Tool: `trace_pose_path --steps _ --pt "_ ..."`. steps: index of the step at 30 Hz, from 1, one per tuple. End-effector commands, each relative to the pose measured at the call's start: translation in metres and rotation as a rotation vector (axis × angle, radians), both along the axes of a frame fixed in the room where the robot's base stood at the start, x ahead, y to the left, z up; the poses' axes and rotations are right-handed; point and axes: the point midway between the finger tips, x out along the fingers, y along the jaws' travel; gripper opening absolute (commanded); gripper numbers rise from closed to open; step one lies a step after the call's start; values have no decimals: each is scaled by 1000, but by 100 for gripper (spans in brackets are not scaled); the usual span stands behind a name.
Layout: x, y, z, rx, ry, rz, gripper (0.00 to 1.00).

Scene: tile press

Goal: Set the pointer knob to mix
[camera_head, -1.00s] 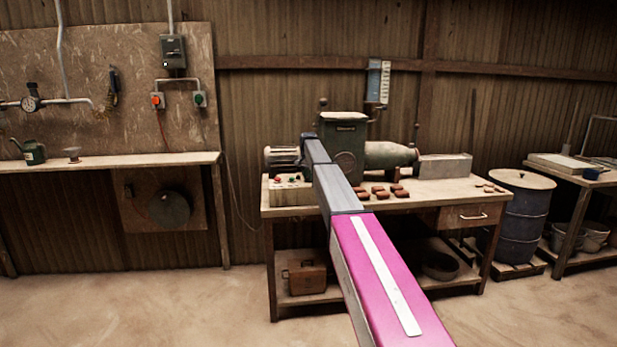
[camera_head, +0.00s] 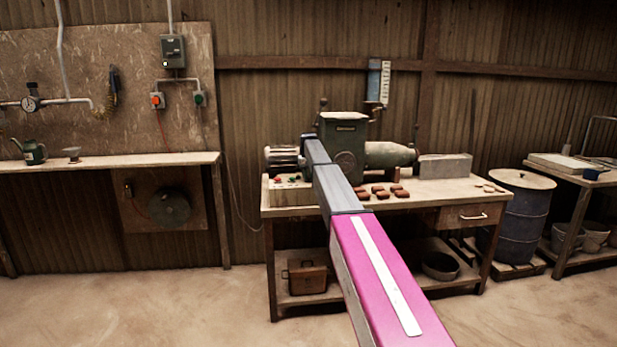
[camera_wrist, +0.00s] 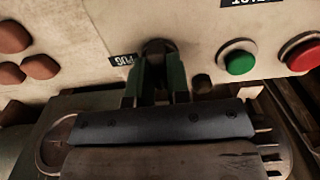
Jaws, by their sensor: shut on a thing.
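The pointer knob (camera_wrist: 157,46) is a dark, rounded knob on the pale front of the control box (camera_wrist: 95,40) in the wrist view. My gripper (camera_wrist: 157,66) is shut on it, one green-edged finger on each side. Which mark the pointer faces is hidden by the fingers, and no label reading mix can be made out. In the head view the control box (camera_head: 290,191) sits at the left end of the workbench, and my arm hides the gripper.
A green button (camera_wrist: 240,60) and a red button (camera_wrist: 303,54) lie right of the knob, with a small dark stud (camera_wrist: 202,83) closer in. Brown pieces (camera_wrist: 12,38) lie at left. The green machine (camera_head: 343,140) stands on the bench (camera_head: 430,192) behind the box.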

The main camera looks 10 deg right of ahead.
Motion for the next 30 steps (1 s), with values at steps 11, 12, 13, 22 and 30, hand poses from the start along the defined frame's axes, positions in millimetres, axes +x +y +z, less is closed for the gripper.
trace_pose_path --steps 11,12,13,22,30 --pt "0 0 0 0 0 3 43" --pt "0 0 0 0 0 2 43" --pt "0 0 0 0 0 2 43" --pt "0 0 3 0 0 1 43" --pt "1 0 31 0 -2 1 43"
